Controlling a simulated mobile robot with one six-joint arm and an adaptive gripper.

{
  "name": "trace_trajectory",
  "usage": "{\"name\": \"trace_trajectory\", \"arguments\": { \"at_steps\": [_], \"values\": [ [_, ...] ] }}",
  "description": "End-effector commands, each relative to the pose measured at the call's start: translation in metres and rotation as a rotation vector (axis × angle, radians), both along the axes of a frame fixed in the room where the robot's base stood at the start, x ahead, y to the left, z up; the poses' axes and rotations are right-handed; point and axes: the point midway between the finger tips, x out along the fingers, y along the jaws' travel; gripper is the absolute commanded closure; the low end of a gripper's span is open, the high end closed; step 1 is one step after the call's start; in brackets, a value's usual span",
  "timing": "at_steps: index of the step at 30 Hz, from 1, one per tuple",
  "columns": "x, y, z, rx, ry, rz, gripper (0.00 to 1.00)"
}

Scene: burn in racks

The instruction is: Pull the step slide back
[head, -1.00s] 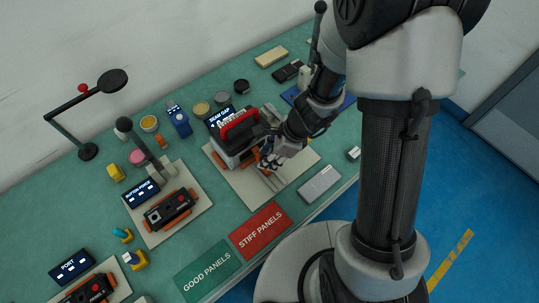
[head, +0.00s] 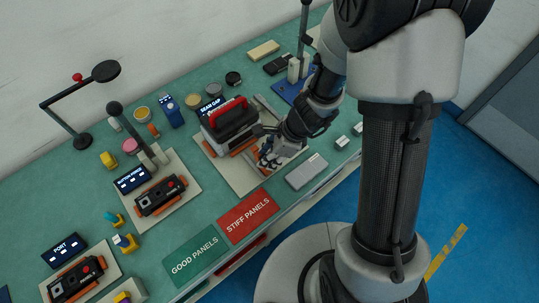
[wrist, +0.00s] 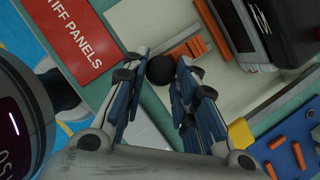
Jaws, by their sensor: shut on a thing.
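The seam gap station stands on a pale base plate (head: 232,172); its grey and black block (head: 231,125) has a red handle on top. Orange strips lie along its front side. My gripper (head: 265,157) is low over the right part of this plate, to the right of the block. In the wrist view my gripper (wrist: 161,78) has its two fingers closed around a dark round knob (wrist: 161,69), which sits between the fingertips. The slide under the knob is mostly hidden by the fingers, so its exact position cannot be told.
A red stiff panels mat (head: 248,215) and a green good panels mat (head: 193,254) lie at the front edge. A grey box (head: 307,171) stands close to the gripper's front side. A blue board (head: 292,88) with upright parts lies behind the arm.

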Motion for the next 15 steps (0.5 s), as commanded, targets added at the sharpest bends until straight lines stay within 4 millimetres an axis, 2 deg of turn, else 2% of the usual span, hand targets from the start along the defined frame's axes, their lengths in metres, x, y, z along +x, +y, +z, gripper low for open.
{"name": "trace_trajectory", "arguments": {
  "at_steps": [1,7,8,15],
  "values": [
    [-0.0077,-0.001,-0.0023,-0.002,0.014,0.007,1.0],
    [-0.0089,-0.0016,-0.0026,-0.003,0.016,0.007,1.0],
    [-0.009,-0.0016,-0.0027,-0.003,0.016,0.007,0.73],
    [-0.008,-0.0017,-0.0023,-0.003,0.014,0.007,0.57]
  ]
}}
